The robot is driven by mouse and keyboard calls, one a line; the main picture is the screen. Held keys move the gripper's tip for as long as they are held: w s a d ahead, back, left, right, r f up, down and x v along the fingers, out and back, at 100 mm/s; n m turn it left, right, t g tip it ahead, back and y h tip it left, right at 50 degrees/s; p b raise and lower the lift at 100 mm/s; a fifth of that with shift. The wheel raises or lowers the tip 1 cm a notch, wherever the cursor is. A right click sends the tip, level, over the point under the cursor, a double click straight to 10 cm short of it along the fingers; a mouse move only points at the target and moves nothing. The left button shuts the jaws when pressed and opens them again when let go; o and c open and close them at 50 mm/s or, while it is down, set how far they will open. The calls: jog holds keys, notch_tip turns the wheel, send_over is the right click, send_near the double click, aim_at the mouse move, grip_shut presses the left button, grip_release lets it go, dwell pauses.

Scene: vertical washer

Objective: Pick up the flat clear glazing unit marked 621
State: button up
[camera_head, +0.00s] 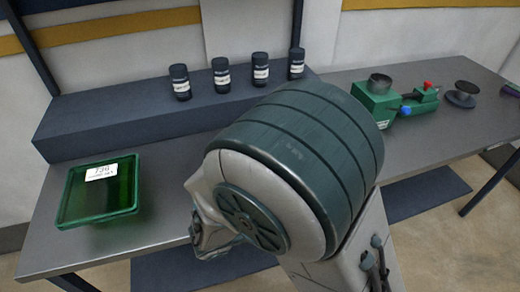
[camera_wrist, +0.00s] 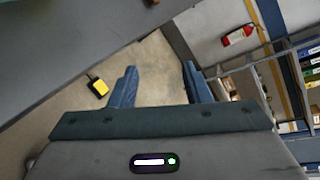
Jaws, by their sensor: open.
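I cannot make out a flat clear glazing unit marked 621 in either view. My gripper (camera_wrist: 158,82) is open and empty in the wrist view, its two blue fingers apart over bare floor. In the head view my arm's large green and grey joint fills the centre and hides part of the bench. Part of my gripper end (camera_head: 208,238) shows at its lower left, near the bench's front edge.
A green tray (camera_head: 100,217) with a white label (camera_head: 108,172), seemingly 726, sits on the bench's left. Several dark jars (camera_head: 221,76) stand on the raised ledge (camera_head: 100,122). Green equipment (camera_head: 376,102) stands right. The wrist view shows a fire extinguisher (camera_wrist: 237,35) and shelving (camera_wrist: 311,75).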

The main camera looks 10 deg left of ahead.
jog(key=s+a+f+n+t+y, duration=0.1)
jog(key=s+a+n+t+y, duration=0.2)
jog(key=a+n, duration=0.35)
jog(key=s+a+n+t+y, duration=0.1)
jog(key=a+n+t+y, duration=0.25)
jog(key=a+n, duration=0.3)
jog(key=shift+t+h, duration=0.25)
jog(key=shift+t, duration=0.2)
jog(key=p+x, duration=0.1)
jog(key=x, duration=0.7)
jog(key=shift+w+d+p, duration=0.2)
jog(key=shift+d+p, duration=0.05)
jog(key=shift+p, duration=0.1)
jog(key=x, duration=0.3)
jog(key=p+x, duration=0.1)
jog(key=x, duration=0.1)
jog(key=shift+w+a+f, duration=0.15)
jog(key=shift+a+f, duration=0.05)
jog(key=shift+f, duration=0.1)
grip_shut()
